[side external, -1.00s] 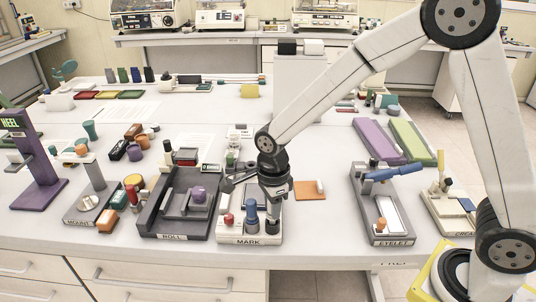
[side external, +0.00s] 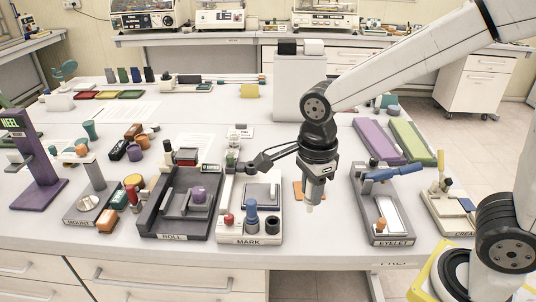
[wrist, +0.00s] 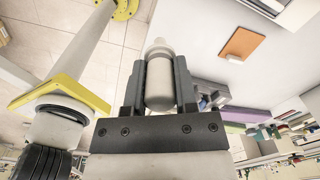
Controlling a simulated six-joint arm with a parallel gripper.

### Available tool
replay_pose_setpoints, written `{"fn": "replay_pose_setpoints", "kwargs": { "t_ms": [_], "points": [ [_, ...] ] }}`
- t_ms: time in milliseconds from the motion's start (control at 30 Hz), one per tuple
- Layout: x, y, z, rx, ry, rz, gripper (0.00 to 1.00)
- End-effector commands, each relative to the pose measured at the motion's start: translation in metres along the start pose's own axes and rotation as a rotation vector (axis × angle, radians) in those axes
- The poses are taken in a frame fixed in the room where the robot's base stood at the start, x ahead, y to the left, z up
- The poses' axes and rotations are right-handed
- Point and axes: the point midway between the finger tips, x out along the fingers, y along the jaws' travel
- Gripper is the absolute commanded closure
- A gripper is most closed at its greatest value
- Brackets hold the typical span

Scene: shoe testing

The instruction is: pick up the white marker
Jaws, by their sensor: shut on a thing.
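The white marker (wrist: 159,82) is a white cylinder with a narrower tip, clasped between the two dark fingers of my gripper (wrist: 160,85) in the wrist view. In the side external view my gripper (side external: 313,190) points down, above the table between the MARK station and the EYELET station. The marker's pale tip (side external: 310,208) shows below the fingers. It looks raised off the table. The MARK station (side external: 270,223) is a white base with a red knob, a blue peg and a dark peg, just left of my gripper.
An orange pad (side external: 298,190) lies behind my gripper. The EYELET station (side external: 382,215) with a blue lever stands to the right. The dark ROLL station (side external: 160,205) is left of MARK. Purple (side external: 378,139) and green (side external: 411,141) blocks lie behind EYELET.

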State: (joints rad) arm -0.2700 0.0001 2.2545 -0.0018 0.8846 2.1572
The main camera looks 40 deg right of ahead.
Motion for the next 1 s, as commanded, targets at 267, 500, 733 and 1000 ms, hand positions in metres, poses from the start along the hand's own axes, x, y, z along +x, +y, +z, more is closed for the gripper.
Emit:
{"fn": "replay_pose_setpoints", "kwargs": {
  "t_ms": [267, 500, 733, 1000],
  "points": [
    [-0.014, 0.027, -0.015, 0.000, -0.001, -0.002, 1.00],
    [-0.021, 0.040, -0.023, 0.000, 0.000, 0.000, 1.00],
    [-0.022, 0.044, -0.025, 0.000, 0.000, 0.000, 1.00],
    [-0.022, 0.044, -0.025, 0.000, 0.000, 0.000, 1.00]
  ]
}}
